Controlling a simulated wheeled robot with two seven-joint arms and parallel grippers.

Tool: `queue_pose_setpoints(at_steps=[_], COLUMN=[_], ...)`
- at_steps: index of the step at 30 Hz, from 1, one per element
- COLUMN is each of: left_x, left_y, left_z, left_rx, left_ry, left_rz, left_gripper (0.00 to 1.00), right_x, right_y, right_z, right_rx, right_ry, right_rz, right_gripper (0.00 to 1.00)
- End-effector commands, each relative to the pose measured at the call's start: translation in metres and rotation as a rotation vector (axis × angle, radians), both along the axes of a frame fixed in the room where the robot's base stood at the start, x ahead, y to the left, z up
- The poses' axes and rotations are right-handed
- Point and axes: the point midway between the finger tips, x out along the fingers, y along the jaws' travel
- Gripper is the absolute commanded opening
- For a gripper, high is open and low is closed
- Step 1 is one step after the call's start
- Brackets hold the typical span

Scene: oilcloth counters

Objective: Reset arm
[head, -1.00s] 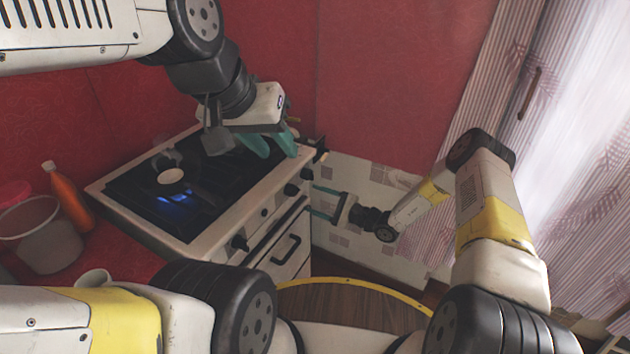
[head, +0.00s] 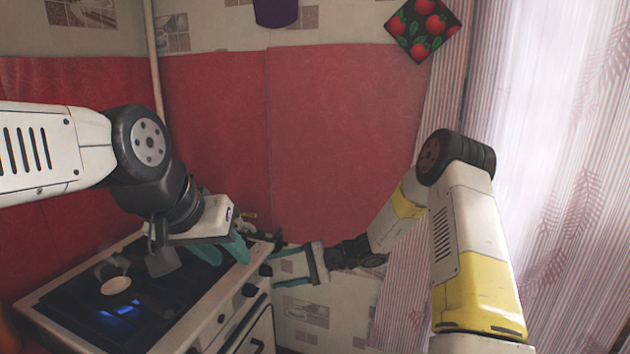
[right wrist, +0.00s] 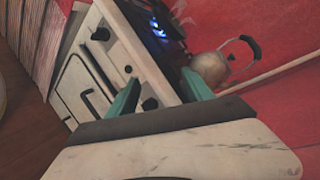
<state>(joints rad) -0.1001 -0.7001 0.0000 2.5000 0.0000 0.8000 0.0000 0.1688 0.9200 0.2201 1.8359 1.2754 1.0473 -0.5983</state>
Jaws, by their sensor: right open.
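My left arm comes in from the left in the head view. Its gripper (head: 222,250) hangs over the back right of the stove (head: 183,342), with its two teal fingers apart and nothing seen between them. My right arm reaches in from the right. Its gripper (head: 287,267) is open and empty beside the stove's right front corner, its teal fingers one above the other. In the right wrist view the open teal fingers (right wrist: 162,94) point toward the stove front, with nothing between them.
A kettle (right wrist: 210,68) stands on the stove near blue flames (head: 120,309). A red wall (head: 340,140) is behind, with a dark purple object (head: 275,11) and a tomato-patterned square (head: 422,29) above. Striped curtains (head: 575,230) hang at the right.

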Motion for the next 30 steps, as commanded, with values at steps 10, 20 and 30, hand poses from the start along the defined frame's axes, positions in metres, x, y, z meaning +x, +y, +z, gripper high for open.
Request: queue_pose_setpoints(at_steps=[10,20,30], left_x=[0.0,0.0,0.0], left_y=[0.0,0.0,0.0], left_z=[0.0,0.0,0.0], left_rx=[0.0,0.0,0.0], left_ry=[0.0,0.0,0.0], left_rz=[0.0,0.0,0.0], left_gripper=[0.36,0.36,0.36], right_x=[-0.077,-0.153,-0.225], right_y=[-0.054,-0.125,-0.202], right_z=[0.107,0.175,0.22], right_rx=[-0.372,-0.734,-1.061], right_ry=[-0.244,-0.482,-0.731], right_rz=[0.201,0.242,0.15], right_gripper=[0.6,0.6,0.6])
